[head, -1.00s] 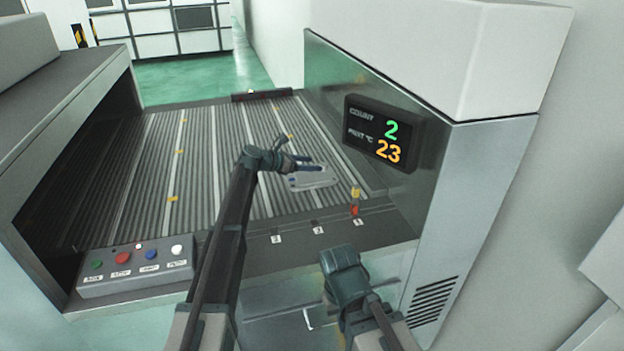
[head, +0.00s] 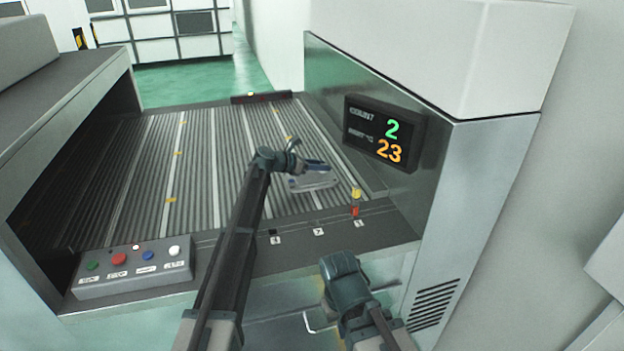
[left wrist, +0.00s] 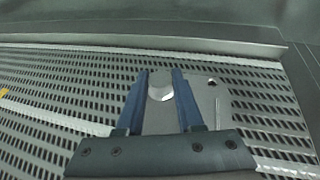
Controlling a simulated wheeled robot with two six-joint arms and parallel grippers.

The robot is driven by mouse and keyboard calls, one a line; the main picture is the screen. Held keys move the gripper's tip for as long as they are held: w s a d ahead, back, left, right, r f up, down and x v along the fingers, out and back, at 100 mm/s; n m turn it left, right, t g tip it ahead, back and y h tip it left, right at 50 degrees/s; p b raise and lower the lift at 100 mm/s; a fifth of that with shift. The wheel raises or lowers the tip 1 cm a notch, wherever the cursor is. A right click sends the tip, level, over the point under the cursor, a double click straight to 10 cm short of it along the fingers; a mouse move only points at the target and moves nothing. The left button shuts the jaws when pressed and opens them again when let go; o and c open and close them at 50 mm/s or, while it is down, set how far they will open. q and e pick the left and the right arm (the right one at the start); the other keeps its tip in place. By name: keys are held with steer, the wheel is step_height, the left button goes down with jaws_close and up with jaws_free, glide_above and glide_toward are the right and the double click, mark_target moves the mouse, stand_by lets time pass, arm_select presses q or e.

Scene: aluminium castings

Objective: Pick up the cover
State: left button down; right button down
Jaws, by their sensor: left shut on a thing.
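The cover (head: 314,182) is a pale grey metal plate at the right side of the slatted conveyor. My left gripper (head: 316,167) is over it, shut on it. In the left wrist view the cover (left wrist: 207,100) lies under and between the blue fingers (left wrist: 160,75), with a round raised boss between them. Whether the cover touches the slats or hangs just above them I cannot tell. My right gripper (head: 340,268) is low in front of the conveyor's front edge, away from the cover; its fingertips are hidden.
A button box (head: 135,266) stands at the front left. A small red and yellow beacon (head: 355,203) stands on the front ledge, close right of the cover. A display (head: 383,133) reading 2 and 23 is on the machine wall at right. The conveyor's middle (head: 200,165) is clear.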

arm_select(q)
steer(key=shift+r, duration=0.2)
stand_by(0.5)
steer(key=shift+r+p, duration=0.75)
steer(key=shift+p, duration=0.15)
steer(key=shift+s+r+p, duration=0.15)
steer(key=shift+r+p, duration=0.4)
steer(key=shift+s+r+p, duration=0.15)
steer(key=shift+r+p, duration=0.35)
steer(key=shift+p, duration=0.05)
steer(key=s+a, duration=0.1)
steer(key=s, duration=0.3)
steer(key=s+a, duration=0.1)
steer(key=s, duration=0.4)
steer(key=s+a+r+p, duration=0.1)
steer(key=s, duration=0.4)
steer(key=shift+s+a, duration=0.15)
steer(key=shift+s, duration=0.05)
steer(key=shift+s+a, duration=0.1)
steer(key=shift+s, duration=0.25)
steer(key=shift+f, duration=0.2)
steer(key=shift+r, duration=0.1)
